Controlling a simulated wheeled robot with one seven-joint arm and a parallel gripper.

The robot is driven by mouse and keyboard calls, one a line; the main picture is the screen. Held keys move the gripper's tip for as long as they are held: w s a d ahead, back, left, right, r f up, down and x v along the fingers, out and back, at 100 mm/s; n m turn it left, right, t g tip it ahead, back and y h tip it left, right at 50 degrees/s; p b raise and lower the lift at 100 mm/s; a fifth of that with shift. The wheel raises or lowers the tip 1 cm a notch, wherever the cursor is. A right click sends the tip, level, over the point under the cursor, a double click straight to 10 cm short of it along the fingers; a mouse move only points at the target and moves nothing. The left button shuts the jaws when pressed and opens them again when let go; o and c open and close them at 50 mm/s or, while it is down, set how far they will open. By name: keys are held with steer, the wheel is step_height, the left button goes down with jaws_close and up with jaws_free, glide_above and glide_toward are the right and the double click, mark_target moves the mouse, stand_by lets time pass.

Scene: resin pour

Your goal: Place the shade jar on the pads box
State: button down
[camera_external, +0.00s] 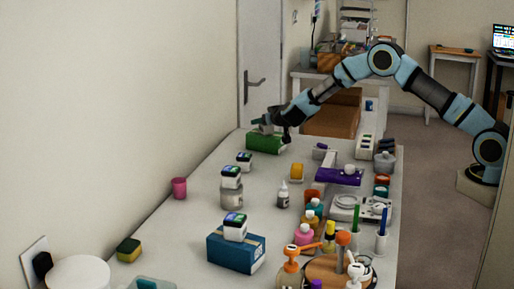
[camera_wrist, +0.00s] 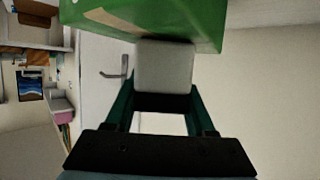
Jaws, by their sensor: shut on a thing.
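My gripper (camera_external: 272,120) is at the far end of the table, just above the green box (camera_external: 266,142). It is shut on a pale grey jar (camera_wrist: 164,66), which I take to be the shade jar; no label on it is readable. In the wrist view the jar sits between the two fingers (camera_wrist: 162,100) and its far end meets the edge of the green box (camera_wrist: 140,22). The jar appears at the green box's top, but I cannot tell whether it rests there. The green box is probably the pads box; its print is too small to read.
A blue box (camera_external: 232,252) with a dark-topped white jar (camera_external: 235,228) on it stands nearer. Similar jars (camera_external: 231,195) stand between. Bottles (camera_external: 304,234), pens and a purple item (camera_external: 338,177) crowd the right side. The wall lies left; a pink cup (camera_external: 179,188) stands near it.

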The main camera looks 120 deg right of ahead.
steer(key=shift+c, duration=1.2)
jaws_free()
